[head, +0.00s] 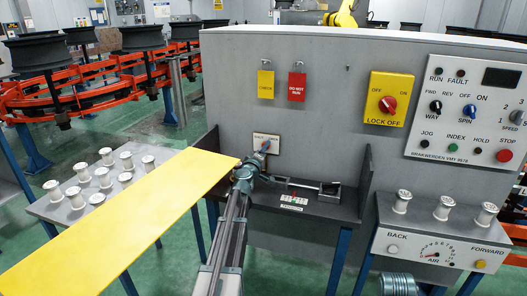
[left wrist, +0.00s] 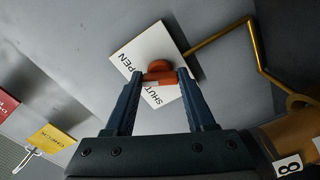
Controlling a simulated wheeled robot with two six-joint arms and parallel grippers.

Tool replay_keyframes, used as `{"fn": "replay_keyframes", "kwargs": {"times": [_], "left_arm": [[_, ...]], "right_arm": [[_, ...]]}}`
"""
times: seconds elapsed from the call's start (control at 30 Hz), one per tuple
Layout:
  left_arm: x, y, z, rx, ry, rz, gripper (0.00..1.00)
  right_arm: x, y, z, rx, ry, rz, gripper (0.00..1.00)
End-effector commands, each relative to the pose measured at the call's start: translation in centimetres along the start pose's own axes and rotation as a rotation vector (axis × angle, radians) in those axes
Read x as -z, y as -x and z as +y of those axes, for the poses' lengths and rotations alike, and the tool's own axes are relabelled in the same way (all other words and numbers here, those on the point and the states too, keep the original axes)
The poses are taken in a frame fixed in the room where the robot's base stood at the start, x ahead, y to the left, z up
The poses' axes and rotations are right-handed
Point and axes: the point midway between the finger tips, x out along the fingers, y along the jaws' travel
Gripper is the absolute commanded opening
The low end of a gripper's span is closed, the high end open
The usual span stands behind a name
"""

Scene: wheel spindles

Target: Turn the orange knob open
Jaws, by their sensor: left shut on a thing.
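The orange knob (left wrist: 158,74) shows in the left wrist view on a white plate (left wrist: 146,47) lettered SHUT and OPEN. My left gripper (left wrist: 159,80) is shut on the knob, one dark finger on each side of it. Which word the knob points to, I cannot tell. In the head view the white plate (head: 260,136) is on the grey machine front, and my left gripper (head: 262,150) reaches it from below. The knob itself is hidden there behind the gripper. My right gripper is not in view.
A dark shelf (head: 325,208) with side walls lies below the plate. A long yellow panel (head: 120,222) slants beside my left arm. Yellow (head: 265,84) and red (head: 297,87) tags hang above. A yellow lock-off switch (head: 389,98) and a control panel (head: 465,112) are to the right.

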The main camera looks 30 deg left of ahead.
Motion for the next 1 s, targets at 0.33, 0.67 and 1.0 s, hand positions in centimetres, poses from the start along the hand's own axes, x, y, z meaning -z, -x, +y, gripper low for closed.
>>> {"fn": "replay_keyframes", "kwargs": {"times": [0.33, 0.67, 1.0], "left_arm": [[-0.1, 0.11, -0.05, -0.001, -0.22, -0.002, 0.0], [-0.11, 0.14, -0.07, -0.001, -0.307, -0.002, 0.0], [-0.12, 0.16, -0.07, -0.001, -0.319, -0.002, 0.0]], "right_arm": [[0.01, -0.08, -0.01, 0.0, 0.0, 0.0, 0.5], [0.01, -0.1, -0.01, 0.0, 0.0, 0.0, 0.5], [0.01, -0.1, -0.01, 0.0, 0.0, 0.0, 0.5]]}}
